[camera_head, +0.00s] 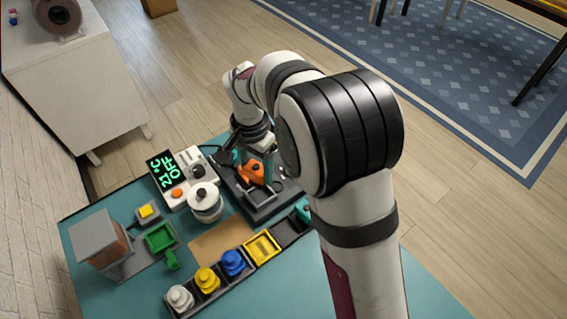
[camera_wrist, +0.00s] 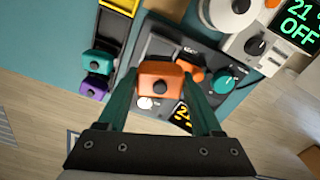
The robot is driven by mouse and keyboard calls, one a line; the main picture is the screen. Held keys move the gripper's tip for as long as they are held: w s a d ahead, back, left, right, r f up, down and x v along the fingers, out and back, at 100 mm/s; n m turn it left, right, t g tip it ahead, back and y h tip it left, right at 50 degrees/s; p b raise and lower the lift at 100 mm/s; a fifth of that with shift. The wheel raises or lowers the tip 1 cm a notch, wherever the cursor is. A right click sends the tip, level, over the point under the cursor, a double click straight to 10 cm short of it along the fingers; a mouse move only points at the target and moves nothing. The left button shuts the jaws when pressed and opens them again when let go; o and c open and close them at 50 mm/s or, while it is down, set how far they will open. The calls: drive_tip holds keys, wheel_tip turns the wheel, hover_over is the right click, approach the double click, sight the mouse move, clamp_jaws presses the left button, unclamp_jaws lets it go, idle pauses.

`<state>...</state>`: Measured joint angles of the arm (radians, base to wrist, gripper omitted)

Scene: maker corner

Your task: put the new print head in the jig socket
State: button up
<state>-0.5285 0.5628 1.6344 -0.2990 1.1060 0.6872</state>
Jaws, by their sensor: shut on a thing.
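The dark jig (camera_wrist: 165,45) lies beneath, with a teal knob and a small lit display. Another orange part shows just behind the held head, over the jig. In the head view orange (camera_head: 252,174) shows below my gripper (camera_head: 247,160), above the jig (camera_head: 235,195). The socket is not clearly visible, and I cannot tell whether the head touches it.
A tray (camera_head: 212,292) holds white, yellow and blue pieces and a yellow bin (camera_head: 262,248). Teal (camera_wrist: 98,62) and purple (camera_wrist: 94,87) pieces show in the wrist view. A control box (camera_head: 176,178) reading "21°C OFF" and a white round pot (camera_head: 205,203) stand close to the jig.

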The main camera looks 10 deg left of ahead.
drive_tip(key=shift+f, duration=3.05)
drive_tip(key=shift+f, duration=0.4)
drive_tip(key=o, duration=1.5)
drive_tip(key=shift+o, duration=0.2)
drive_tip(key=shift+r, duration=3.45)
drive_tip(key=shift+d, duration=0.1)
